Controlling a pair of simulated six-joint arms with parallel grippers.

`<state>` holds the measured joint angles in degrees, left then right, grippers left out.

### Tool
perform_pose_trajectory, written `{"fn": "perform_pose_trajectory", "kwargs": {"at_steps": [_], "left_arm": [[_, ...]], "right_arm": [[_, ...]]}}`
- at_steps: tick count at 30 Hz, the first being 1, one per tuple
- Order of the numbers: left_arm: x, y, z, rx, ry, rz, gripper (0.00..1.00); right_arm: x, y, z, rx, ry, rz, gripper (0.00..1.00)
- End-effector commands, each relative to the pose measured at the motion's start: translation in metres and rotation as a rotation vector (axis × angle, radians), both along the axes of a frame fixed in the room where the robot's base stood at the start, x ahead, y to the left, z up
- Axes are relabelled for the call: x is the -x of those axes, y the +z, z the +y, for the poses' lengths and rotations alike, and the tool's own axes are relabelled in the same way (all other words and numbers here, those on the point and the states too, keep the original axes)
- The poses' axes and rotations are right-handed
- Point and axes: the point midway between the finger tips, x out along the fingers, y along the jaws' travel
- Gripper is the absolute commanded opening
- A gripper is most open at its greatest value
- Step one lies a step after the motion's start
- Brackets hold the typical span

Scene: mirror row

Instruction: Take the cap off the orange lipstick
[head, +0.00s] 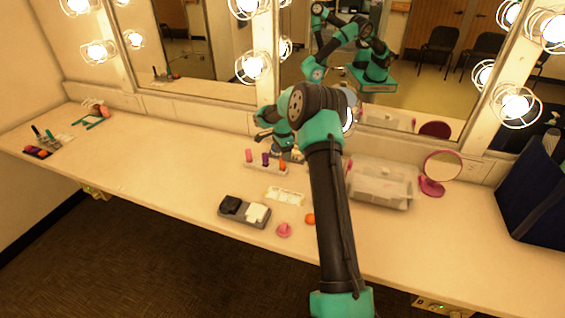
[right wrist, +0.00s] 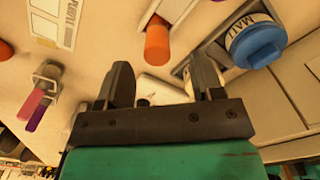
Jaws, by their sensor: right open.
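The orange lipstick (head: 282,164) stands at the right end of a pale rack (head: 262,169), beside a purple lipstick (head: 266,158) and a pink one (head: 249,155). My right gripper (head: 290,155) is just behind the orange lipstick in the head view, partly hidden by my own arm. In the right wrist view its two dark fingers (right wrist: 163,65) are apart, with an orange cylinder (right wrist: 157,42), apparently the lipstick, beyond the gap. Nothing is gripped. Where cap and body meet cannot be made out. My left gripper is not in view.
A blue-lidded jar (right wrist: 258,42) is close to one finger. In front are a white palette (head: 285,197), a grey tray (head: 244,213), a pink item (head: 284,230) and an orange one (head: 309,218). A clear box (head: 380,185) and pink mirror (head: 442,167) stand right. The counter's left-middle is clear.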

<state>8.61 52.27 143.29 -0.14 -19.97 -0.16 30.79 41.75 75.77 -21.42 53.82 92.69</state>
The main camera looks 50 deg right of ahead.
Motion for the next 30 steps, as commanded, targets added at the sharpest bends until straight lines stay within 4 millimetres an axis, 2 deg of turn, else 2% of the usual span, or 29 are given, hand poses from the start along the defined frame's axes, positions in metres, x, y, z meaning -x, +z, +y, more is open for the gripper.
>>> {"fn": "perform_pose_trajectory", "kwargs": {"at_steps": [6, 9, 24, 30], "left_arm": [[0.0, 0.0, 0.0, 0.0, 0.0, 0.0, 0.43], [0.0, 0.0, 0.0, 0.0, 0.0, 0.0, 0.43], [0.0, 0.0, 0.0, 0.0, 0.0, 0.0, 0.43], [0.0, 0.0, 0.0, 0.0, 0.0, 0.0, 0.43]], "right_arm": [[0.002, -0.031, 0.003, -0.002, 0.0, 0.002, 0.61], [0.002, -0.038, 0.003, -0.001, 0.0, 0.0, 0.61], [0.002, -0.04, 0.003, -0.001, 0.0, 0.0, 0.61], [0.002, -0.04, 0.003, -0.001, 0.0, 0.0, 0.42]]}}
